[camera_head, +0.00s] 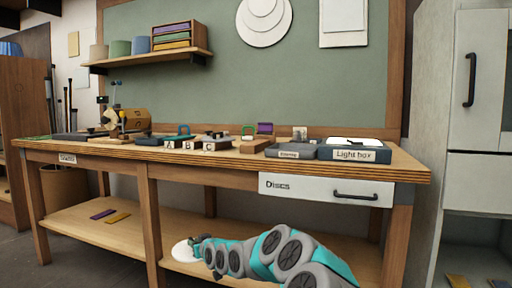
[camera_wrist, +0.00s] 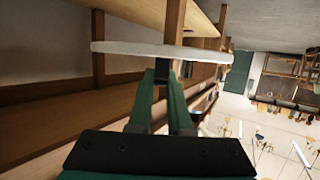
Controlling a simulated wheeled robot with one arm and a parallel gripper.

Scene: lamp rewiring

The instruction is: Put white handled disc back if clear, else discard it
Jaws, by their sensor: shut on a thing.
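The white disc (camera_head: 181,251) is in front of the bench's lower shelf, at the end of my arm. In the wrist view the disc (camera_wrist: 115,47) shows nearly edge-on, so its face and any markings cannot be read. My gripper (camera_head: 196,244) is shut on the disc's small dark handle, which shows between the fingertips in the wrist view (camera_wrist: 162,72). The light box (camera_head: 363,155) stands on the bench's right end, with a bright white top. The drawer labelled Discs (camera_head: 320,189) is below it and looks shut.
The wooden bench (camera_head: 110,153) carries blocks marked A, B and C (camera_head: 190,145) and several small items. A brown bin (camera_head: 64,187) stands at the left under it. Purple and yellow strips (camera_head: 117,217) lie on the lower shelf. A pale cabinet (camera_head: 480,80) stands at right.

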